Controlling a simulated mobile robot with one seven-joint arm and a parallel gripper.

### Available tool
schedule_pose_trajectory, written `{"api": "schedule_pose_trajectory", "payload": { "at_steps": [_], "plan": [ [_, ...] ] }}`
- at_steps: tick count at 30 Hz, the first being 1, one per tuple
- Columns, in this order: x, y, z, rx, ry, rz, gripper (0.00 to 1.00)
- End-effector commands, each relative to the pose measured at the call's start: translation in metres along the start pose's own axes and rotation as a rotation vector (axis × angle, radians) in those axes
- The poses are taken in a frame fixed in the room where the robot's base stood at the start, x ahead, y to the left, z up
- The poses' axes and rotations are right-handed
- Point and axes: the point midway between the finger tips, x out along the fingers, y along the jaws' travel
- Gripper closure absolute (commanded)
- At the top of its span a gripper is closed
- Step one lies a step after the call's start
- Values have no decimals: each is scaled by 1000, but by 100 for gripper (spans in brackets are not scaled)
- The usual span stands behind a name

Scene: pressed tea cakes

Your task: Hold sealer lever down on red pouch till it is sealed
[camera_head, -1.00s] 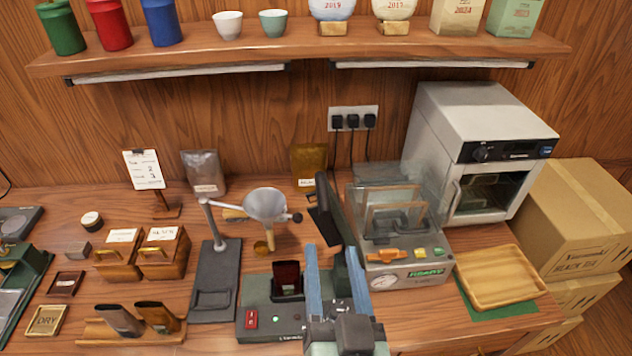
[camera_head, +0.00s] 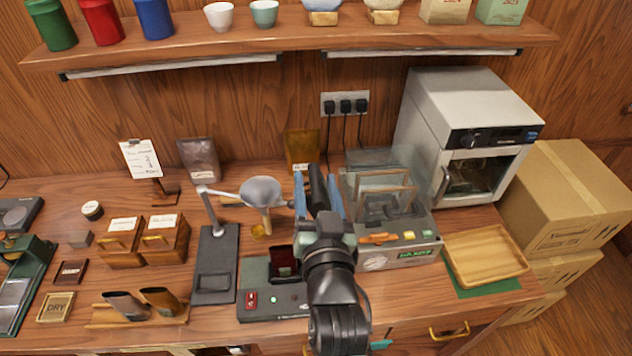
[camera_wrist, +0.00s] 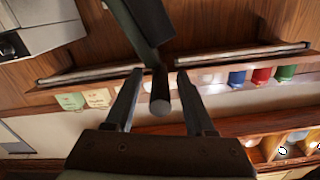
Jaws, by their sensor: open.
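The heat sealer (camera_head: 257,296) sits on the front of the counter, with a red switch and a small lit green lamp. The dark red pouch (camera_head: 284,262) stands upright at it. The sealer's dark lever (camera_head: 318,190) is raised. My gripper (camera_head: 315,180) is open, its two blue fingers on either side of the lever. In the wrist view my gripper (camera_wrist: 160,74) has the lever's round bar end (camera_wrist: 160,104) between its fingers, with gaps on both sides. My arm hides the right part of the sealer.
A vacuum machine (camera_head: 395,252) with a raised lid stands close on the right. A lamp-like arm with a grey funnel (camera_head: 262,191) stands close on the left. A wooden tray (camera_head: 486,256) lies at the right. The shelf (camera_head: 290,52) runs above the counter.

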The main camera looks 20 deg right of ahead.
Motion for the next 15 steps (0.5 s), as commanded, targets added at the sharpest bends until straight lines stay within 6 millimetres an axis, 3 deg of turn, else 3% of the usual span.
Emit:
{"api": "schedule_pose_trajectory", "payload": {
  "at_steps": [5, 6, 15],
  "plan": [
    [0, 0, 0, 0, 0, 0, 45],
    [0, 0, 0, 0, 0, 0, 49],
    [0, 0, 0, 0, 0, 0, 100]
  ]
}}
